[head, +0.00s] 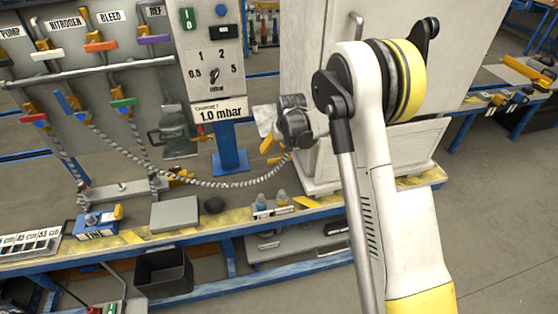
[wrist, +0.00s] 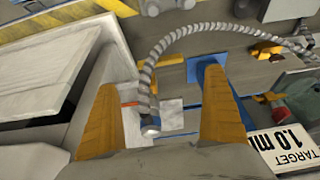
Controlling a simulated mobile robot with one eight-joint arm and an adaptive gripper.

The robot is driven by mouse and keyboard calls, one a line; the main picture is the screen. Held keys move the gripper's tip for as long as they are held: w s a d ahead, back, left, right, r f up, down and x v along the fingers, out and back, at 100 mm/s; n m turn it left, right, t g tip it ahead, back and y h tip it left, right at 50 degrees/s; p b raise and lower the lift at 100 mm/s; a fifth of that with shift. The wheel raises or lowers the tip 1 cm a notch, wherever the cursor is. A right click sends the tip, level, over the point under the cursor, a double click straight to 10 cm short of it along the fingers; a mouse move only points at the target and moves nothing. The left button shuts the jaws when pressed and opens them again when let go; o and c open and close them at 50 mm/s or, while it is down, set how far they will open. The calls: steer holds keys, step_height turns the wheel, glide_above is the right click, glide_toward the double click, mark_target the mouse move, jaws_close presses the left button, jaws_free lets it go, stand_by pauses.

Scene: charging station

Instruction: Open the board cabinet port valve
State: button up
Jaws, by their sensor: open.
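The white cabinet (head: 312,70) stands on the bench at right, and its side shows at left in the wrist view (wrist: 45,65). My gripper (head: 270,150) is beside the cabinet's left side, its yellow fingers apart and empty. A grey ribbed hose (head: 225,184) runs to this spot; its end is hidden behind my gripper in the head view.
A panel with several coloured valve handles (head: 100,46) and hoses is at left. A gauge board (head: 212,60) with a "1.0 mbar" sign stands close left of my gripper. Small fittings (head: 275,207) and a grey block (head: 175,213) lie on the bench front.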

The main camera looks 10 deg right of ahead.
mark_target(279, 158)
steer(key=b+x, duration=0.3)
steer(key=x, duration=0.7)
steer(key=shift+w, duration=0.2)
steer(key=c, duration=1.3)
